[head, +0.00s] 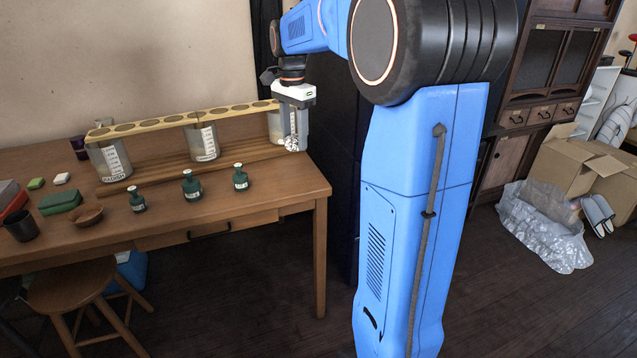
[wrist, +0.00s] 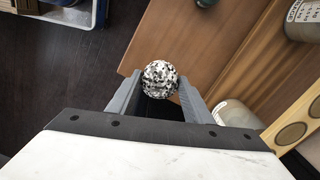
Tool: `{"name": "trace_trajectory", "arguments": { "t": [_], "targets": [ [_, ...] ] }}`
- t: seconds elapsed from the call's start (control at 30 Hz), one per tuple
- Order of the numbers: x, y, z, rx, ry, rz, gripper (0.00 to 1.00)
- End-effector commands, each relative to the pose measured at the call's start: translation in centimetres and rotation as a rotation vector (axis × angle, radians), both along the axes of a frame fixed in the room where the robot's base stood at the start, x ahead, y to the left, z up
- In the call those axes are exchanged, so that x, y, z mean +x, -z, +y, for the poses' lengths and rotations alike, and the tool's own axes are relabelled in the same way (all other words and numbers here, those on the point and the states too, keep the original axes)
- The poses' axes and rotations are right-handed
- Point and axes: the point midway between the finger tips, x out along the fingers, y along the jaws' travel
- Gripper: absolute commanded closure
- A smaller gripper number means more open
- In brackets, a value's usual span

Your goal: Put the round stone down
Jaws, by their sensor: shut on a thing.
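My gripper (head: 293,143) is above the right end of the wooden table (head: 262,210) in the head view. It is shut on the round stone (wrist: 160,78), which is white with black speckles and sits between the fingertips in the wrist view. The stone also shows as a small speckled ball at the fingertips in the head view (head: 291,143). The gap between the stone and the tabletop cannot be judged exactly. In the wrist view, the table edge and dark floor lie beneath and left of the stone.
Green bottles (head: 240,177) stand along the front of the table. A bowl (head: 88,214) and a dark cup (head: 20,226) are at left. The table's front right corner is bare.

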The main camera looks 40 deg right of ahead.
Motion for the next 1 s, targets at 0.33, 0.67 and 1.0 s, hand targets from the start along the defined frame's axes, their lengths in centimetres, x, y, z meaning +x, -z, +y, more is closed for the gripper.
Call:
{"name": "trace_trajectory", "arguments": {
  "t": [0.33,0.67,1.0],
  "targets": [
    [-0.1,4.8,0.0,0.001,0.0,0.001,0.83],
    [-0.1,7.4,0.0,0.0,0.0,0.0,0.83],
    [0.0,10.3,0.0,-0.001,0.0,-0.001,0.83]
  ]
}}
